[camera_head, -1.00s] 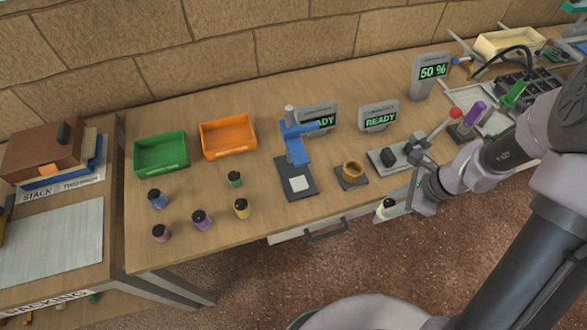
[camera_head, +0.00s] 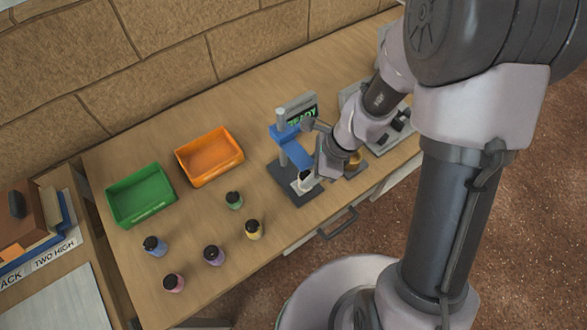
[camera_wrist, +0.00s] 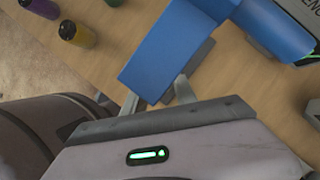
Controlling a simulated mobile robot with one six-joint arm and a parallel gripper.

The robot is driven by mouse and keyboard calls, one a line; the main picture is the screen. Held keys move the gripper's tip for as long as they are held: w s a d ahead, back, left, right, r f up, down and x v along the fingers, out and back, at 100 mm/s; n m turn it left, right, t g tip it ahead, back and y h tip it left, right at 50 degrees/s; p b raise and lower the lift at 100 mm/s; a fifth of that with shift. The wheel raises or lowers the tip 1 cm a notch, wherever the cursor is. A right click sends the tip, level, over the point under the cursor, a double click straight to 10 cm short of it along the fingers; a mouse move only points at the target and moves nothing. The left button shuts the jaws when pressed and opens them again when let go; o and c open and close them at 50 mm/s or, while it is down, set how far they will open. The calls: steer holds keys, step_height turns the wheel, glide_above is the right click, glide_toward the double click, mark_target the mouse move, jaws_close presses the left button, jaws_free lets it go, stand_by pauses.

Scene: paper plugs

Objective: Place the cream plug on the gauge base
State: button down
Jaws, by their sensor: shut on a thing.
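The gauge (camera_head: 290,146) has a blue arm on a grey post above a dark base plate (camera_head: 284,188). My gripper (camera_head: 314,176) is at the base's right side, below the blue arm, shut on the cream plug (camera_head: 306,181). The pale plug with its dark top is over the base's light pad; I cannot tell whether it touches the pad. In the wrist view the blue gauge arm (camera_wrist: 175,45) lies across my fingertips (camera_wrist: 158,95) and hides the plug.
A green bin (camera_head: 140,194) and an orange bin (camera_head: 209,157) stand left of the gauge. Several capped plugs, including a green one (camera_head: 234,200) and a yellow one (camera_head: 254,229), stand in front of them.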

steer(key=shift+a+f, duration=0.15)
steer(key=shift+a, duration=0.35)
steer(key=shift+a+f, duration=0.15)
steer(key=shift+a, duration=0.35)
steer(key=shift+w+d+r, duration=0.1)
steer(key=shift+w+d, duration=0.05)
steer(key=shift+d, duration=0.3)
steer(key=shift+d+r, duration=0.1)
steer(key=shift+d, duration=0.2)
steer(key=shift+a, duration=0.2)
steer(key=c, duration=1.4)
jaws_free()
steer(key=shift+a+f+b, duration=0.15)
steer(key=shift+f+b, duration=0.05)
steer(key=shift+b, duration=0.1)
steer(key=o, duration=0.4)
